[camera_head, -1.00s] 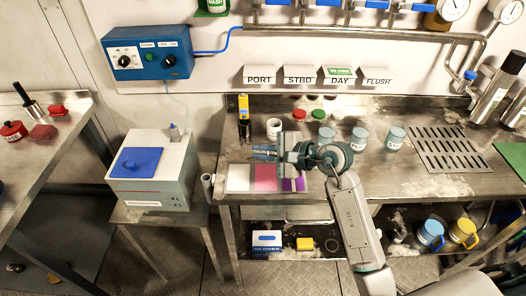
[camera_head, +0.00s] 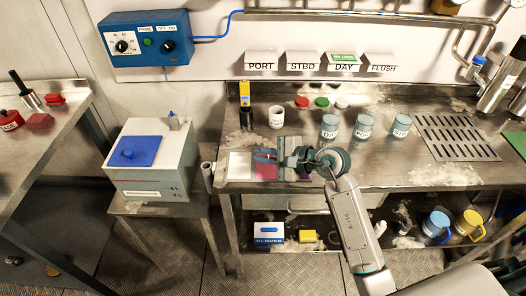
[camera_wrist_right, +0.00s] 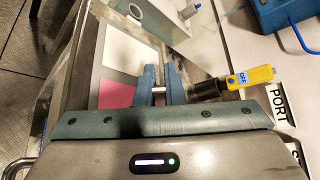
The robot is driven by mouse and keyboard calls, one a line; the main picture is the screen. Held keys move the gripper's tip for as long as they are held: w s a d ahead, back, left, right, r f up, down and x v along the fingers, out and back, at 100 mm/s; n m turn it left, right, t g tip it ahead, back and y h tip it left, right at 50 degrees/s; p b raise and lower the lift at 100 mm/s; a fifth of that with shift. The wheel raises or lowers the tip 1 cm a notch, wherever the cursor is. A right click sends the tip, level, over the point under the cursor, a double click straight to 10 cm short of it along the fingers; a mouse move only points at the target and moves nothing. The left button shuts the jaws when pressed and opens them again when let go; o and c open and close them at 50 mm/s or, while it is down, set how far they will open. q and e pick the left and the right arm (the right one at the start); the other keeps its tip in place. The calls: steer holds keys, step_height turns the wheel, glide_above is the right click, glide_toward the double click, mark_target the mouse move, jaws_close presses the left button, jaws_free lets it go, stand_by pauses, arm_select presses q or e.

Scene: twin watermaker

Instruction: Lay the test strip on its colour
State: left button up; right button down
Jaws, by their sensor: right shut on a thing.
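A colour card with a white patch (camera_head: 239,166), a pink patch (camera_head: 266,173) and a purple patch lies at the bench's front left edge. The white patch (camera_wrist_right: 128,50) and pink patch (camera_wrist_right: 117,93) also show in the right wrist view. My right gripper (camera_head: 265,156) is over the pink patch, its arm covering most of the purple one. In the right wrist view its fingers (camera_wrist_right: 160,84) are shut on a small pale piece, likely the test strip (camera_wrist_right: 159,89). Most of the strip is hidden. I cannot tell whether it touches the card. My left gripper is not in view.
A yellow and black meter (camera_head: 245,97) stands behind the card, with a white cup (camera_head: 276,117) to its right. Labelled beakers (camera_head: 364,126) stand farther right.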

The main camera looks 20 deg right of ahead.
steer(key=shift+f, duration=0.2)
steer(key=c, duration=1.5)
jaws_free()
steer(key=shift+o, duration=0.2)
steer(key=shift+r, duration=0.2)
step_height(320, 180, up, 9)
steer(key=p, duration=0.5)
steer(key=shift+f, duration=0.15)
